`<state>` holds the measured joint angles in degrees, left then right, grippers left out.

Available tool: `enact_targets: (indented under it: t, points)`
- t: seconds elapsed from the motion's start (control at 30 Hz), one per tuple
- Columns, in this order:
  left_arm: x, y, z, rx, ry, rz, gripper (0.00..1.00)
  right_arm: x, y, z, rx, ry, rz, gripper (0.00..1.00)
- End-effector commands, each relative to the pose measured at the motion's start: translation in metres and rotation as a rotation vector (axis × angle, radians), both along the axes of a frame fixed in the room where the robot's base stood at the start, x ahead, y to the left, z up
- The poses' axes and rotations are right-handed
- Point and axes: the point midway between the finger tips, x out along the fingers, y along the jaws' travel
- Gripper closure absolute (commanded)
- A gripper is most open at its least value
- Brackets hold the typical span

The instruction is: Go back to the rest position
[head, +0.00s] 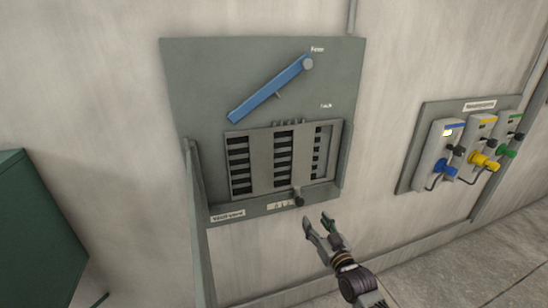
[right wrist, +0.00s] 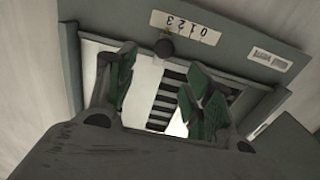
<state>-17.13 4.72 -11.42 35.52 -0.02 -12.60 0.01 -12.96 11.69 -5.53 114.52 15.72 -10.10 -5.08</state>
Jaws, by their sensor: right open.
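My right gripper (head: 320,230) is open and empty in the head view, just below and right of a grey wall panel (head: 195,80). Its two green-padded fingers also show apart in the right wrist view (right wrist: 155,90), with nothing between them but the panel behind. A blue lever (head: 268,90) slants across the upper panel, its pivot at the upper right end. A slotted slider frame (head: 260,160) sits below it, with a dark knob (head: 298,198) at its lower edge. The knob (right wrist: 165,47) also shows in the right wrist view, beside a 0-1-2-3 scale (right wrist: 188,27). My left gripper is not in view.
A second panel (head: 408,180) at the right carries blue, yellow and green connectors (head: 480,160) with cables. A dark green box (head: 40,220) stands at the left. A grey door edge (head: 197,220) juts out at the panel's left side. Bare wall lies between the panels.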

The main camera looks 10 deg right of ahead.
Motion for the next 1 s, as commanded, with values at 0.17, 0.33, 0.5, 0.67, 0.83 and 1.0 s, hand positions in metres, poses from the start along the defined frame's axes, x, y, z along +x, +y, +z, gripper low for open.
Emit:
enact_targets:
  t: [0.17, 0.33, 0.5, 0.67, 0.83, 1.0]
  points:
    - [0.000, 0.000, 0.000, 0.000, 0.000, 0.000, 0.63, 0.001, -0.003, -0.014, 0.000, 0.031, -0.007, 0.48]
    - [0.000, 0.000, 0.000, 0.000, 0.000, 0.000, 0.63, 0.002, -0.012, -0.065, -0.026, 0.113, -0.025, 0.48]
    - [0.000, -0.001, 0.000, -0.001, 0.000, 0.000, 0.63, -0.004, -0.025, -0.141, -0.062, 0.234, -0.045, 0.48]
    - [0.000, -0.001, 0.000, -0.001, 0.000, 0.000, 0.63, -0.019, -0.035, -0.212, -0.095, 0.351, -0.060, 0.48]
    - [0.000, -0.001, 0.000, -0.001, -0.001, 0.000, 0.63, -0.044, -0.046, -0.286, -0.129, 0.476, -0.071, 0.48]
    - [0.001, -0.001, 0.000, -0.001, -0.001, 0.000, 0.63, -0.079, -0.055, -0.356, -0.161, 0.601, -0.079, 0.48]
